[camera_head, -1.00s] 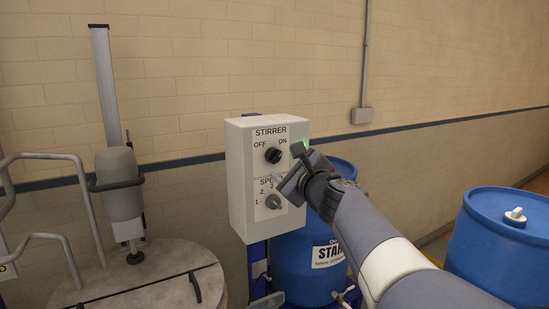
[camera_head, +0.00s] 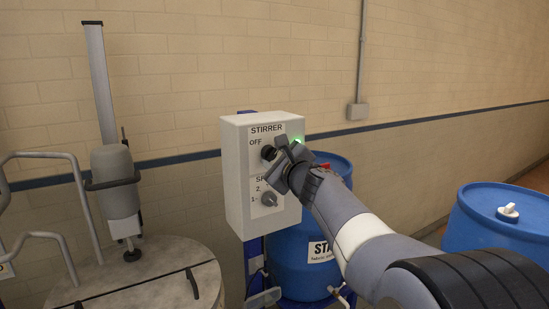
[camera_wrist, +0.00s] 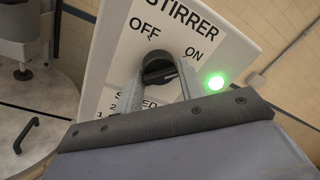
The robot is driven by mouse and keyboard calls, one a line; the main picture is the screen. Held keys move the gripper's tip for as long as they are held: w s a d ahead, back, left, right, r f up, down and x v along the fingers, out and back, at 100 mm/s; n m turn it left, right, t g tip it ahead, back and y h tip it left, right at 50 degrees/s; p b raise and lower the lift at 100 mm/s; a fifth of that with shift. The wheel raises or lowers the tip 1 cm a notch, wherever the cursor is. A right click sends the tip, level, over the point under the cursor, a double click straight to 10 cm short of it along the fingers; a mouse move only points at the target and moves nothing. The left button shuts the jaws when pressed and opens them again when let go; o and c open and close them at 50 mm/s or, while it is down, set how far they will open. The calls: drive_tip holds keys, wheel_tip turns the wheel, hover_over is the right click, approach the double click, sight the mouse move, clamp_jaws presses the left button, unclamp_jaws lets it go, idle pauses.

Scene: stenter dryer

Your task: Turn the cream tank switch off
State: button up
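The cream tank switch is a round black knob (camera_head: 268,153) on the white STIRRER box (camera_head: 236,190), between the OFF and ON labels. In the wrist view the knob (camera_wrist: 158,70) shows in the middle, just below OFF and ON. A green lamp (camera_wrist: 216,82) is lit beside it. My gripper (camera_head: 279,152) is at the front of the box. In the wrist view its two grey fingers (camera_wrist: 165,78) stand apart, one on each side of the knob. Whether they touch it is unclear. The knob's pointing direction is partly hidden.
A grey speed knob (camera_head: 269,199) sits below the switch, close to my gripper. A blue drum (camera_head: 290,255) stands behind the box, and another blue drum (camera_head: 500,235) is at the right. The lidded tank (camera_head: 150,270) with its stirrer motor (camera_head: 115,180) is at the left.

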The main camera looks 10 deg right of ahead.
drive_tip(key=shift+f, duration=0.1)
drive_tip(key=c, duration=0.4)
drive_tip(key=shift+c, duration=0.2)
drive_tip(key=shift+f+n+b, duration=0.15)
drive_tip(key=shift+n+b, duration=0.15)
drive_tip(key=shift+b, duration=0.3)
drive_tip(key=n+b, duration=0.1)
drive_tip(key=b, duration=0.2)
drive_tip(key=shift+f+n, duration=0.2)
drive_tip(key=shift+n, duration=0.2)
drive_tip(key=n+b, duration=0.3)
drive_tip(key=b, duration=0.1)
drive_tip(key=n+b, duration=0.3)
drive_tip(key=b, duration=0.1)
drive_tip(key=shift+d+f+n+t+y, duration=0.1)
drive_tip(key=shift+n+t+y, duration=0.2)
drive_tip(key=shift+y, duration=0.1)
drive_tip(key=n+b, duration=0.4)
drive_tip(key=b, duration=0.1)
drive_tip(key=shift+w+n+y, duration=0.1)
drive_tip(key=shift+n+y, duration=0.2)
drive_tip(key=shift+n, duration=0.1)
drive_tip(key=n+b, duration=0.4)
drive_tip(key=n, duration=0.1)
drive_tip(key=shift+r+y, duration=0.2)
drive_tip(key=shift+y, duration=0.1)
drive_tip(key=shift+n, duration=0.3)
